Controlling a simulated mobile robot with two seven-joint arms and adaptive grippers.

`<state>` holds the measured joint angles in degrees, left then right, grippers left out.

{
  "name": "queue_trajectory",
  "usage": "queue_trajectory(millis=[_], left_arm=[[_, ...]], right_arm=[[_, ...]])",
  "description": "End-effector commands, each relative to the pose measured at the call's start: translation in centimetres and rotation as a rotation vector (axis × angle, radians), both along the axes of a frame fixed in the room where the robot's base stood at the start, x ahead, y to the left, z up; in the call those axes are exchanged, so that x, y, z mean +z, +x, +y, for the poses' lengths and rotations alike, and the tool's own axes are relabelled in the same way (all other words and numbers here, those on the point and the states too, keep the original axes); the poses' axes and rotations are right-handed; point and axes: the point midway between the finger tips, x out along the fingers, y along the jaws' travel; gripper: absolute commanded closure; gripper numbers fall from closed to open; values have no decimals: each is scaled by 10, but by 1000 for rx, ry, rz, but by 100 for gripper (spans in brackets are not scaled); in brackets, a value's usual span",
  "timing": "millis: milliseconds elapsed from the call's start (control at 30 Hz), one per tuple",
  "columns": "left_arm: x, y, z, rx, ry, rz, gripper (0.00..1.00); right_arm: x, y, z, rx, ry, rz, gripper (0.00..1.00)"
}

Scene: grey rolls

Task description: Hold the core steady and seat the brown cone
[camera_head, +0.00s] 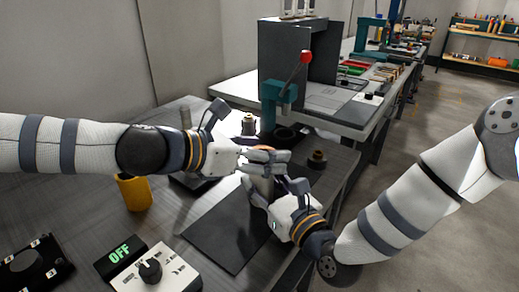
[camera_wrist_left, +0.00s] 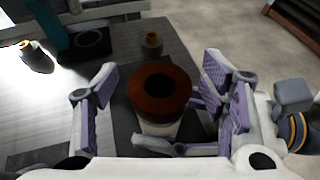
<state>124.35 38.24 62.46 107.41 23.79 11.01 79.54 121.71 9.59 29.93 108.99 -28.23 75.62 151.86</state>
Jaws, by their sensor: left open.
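The brown cone (camera_wrist_left: 160,84) shows as a brown ring with a dark bore in the left wrist view. It sits at the top of the pale upright core (camera_wrist_left: 160,128); I cannot tell how firmly it is seated. The core also shows in the head view (camera_head: 263,186), partly hidden by fingers. My left gripper (camera_head: 265,161) is open, its fingers on either side of the cone, with gaps visible in the left wrist view. My right gripper (camera_head: 275,190) is lower down, its fingers closed around the core from the lower right.
A dark piece with a brassy top (camera_head: 317,158) stands on the table to the right. A pale spool (camera_head: 248,125) and a teal press with a red knob (camera_head: 280,92) are behind. A yellow cup (camera_head: 134,192) and a control box reading OFF (camera_head: 150,270) are left. A dark mat (camera_head: 228,232) is bare in front.

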Motion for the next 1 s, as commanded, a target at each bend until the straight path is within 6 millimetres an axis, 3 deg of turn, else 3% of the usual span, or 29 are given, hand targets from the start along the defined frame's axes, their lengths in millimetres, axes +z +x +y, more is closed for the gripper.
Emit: queue_trajectory(millis=[133, 400, 500, 1000], left_arm=[[9, -10, 15, 2, -1, -3, 34], [38, -51, 69, 3, -1, -6, 34], [43, -60, 80, 2, 0, -5, 34], [46, -67, 89, 0, -2, -1, 34]], right_arm=[[0, 0, 0, 0, 0, 0, 88], [0, 0, 0, 0, 0, 0, 88], [0, 0, 0, 0, 0, 0, 88], [0, 0, 0, 0, 0, 0, 88]])
